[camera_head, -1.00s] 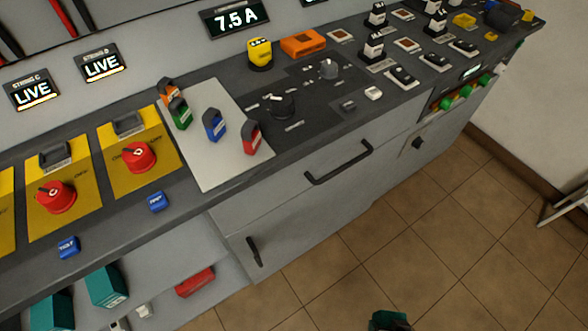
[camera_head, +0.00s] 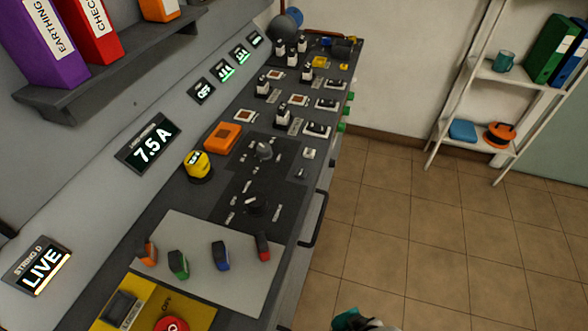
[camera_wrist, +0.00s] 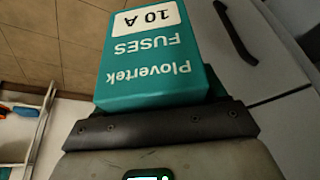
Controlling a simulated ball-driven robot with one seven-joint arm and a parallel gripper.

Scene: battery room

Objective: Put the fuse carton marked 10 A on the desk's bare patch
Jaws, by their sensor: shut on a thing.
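The teal fuse carton (camera_wrist: 155,60), marked "Plovertek FUSES 10 A", fills the middle of the wrist view, its label upside down. My gripper (camera_wrist: 160,125) is shut on it. In the head view, a little of the teal carton (camera_head: 347,318) shows at the bottom edge, over the floor to the right of the desk; most of it is cut off. The desk (camera_head: 190,215) runs from lower left to upper middle, with a dark top. I cannot tell a bare patch with certainty.
Knobs, an orange box (camera_head: 223,137) and a yellow button (camera_head: 198,165) crowd the desk top. A drawer handle (camera_head: 315,218) juts from its front. A white shelf rack (camera_head: 480,110) stands at the back right. The tiled floor (camera_head: 430,235) between is clear.

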